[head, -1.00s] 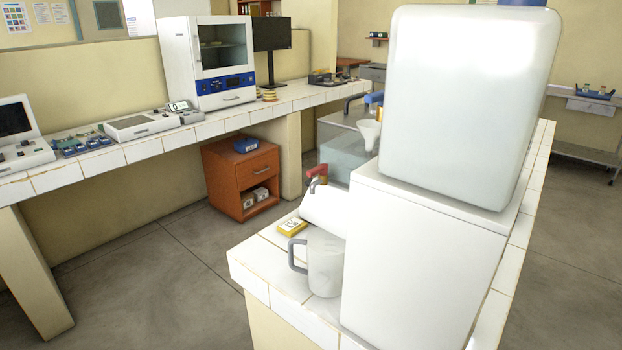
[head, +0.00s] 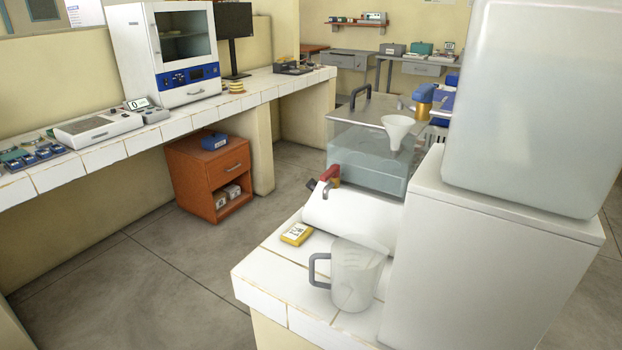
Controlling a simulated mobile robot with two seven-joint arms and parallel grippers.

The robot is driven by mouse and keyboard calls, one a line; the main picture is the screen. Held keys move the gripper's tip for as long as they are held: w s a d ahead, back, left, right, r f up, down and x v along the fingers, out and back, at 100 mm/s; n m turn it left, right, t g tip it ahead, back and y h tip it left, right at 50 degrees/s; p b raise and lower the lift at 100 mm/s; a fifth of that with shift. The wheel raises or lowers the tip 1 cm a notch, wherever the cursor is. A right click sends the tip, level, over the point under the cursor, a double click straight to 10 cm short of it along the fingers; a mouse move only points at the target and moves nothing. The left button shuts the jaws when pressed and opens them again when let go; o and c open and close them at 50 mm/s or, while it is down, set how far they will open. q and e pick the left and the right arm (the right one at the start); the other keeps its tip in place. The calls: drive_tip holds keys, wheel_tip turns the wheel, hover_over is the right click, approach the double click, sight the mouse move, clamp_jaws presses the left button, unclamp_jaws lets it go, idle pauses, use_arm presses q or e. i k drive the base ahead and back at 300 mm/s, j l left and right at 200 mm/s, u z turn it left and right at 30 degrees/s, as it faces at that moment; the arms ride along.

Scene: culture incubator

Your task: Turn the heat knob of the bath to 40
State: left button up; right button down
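A clear tank (head: 367,158) of bluish liquid with a grey lid and a dark handle stands in the middle, beyond the near counter; it looks like the bath, though I cannot be sure. A white funnel (head: 398,130) shows in front of its lid. No heat knob or scale can be made out on it. The near counter's items hide its lower part. Neither of my grippers is in view.
A near tiled counter (head: 262,287) holds a jug (head: 356,273), a yellow timer-like device (head: 296,234) and a large white block (head: 455,265). A long bench (head: 85,166) at left carries a white cabinet (head: 128,45). An orange drawer unit (head: 186,188) stands below. Floor between is clear.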

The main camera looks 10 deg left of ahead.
sight(312, 184)
drive_tip(key=i+j+z, duration=0.15)
drive_tip(key=j, duration=0.25)
drive_tip(key=j+z, duration=0.2)
drive_tip(key=j, duration=0.15)
drive_tip(key=i+j+z, duration=0.1)
drive_tip(key=j, duration=0.35)
drive_tip(key=i+j+z, duration=0.15)
drive_tip(key=j, duration=0.3)
drive_tip(key=i+j+z, duration=0.1)
drive_tip(key=j, duration=0.35)
drive_tip(key=j+z, duration=0.85)
drive_tip(key=i+l, duration=0.1)
drive_tip(key=l, duration=0.25)
drive_tip(key=i+l, duration=0.15)
drive_tip(key=l, duration=0.2)
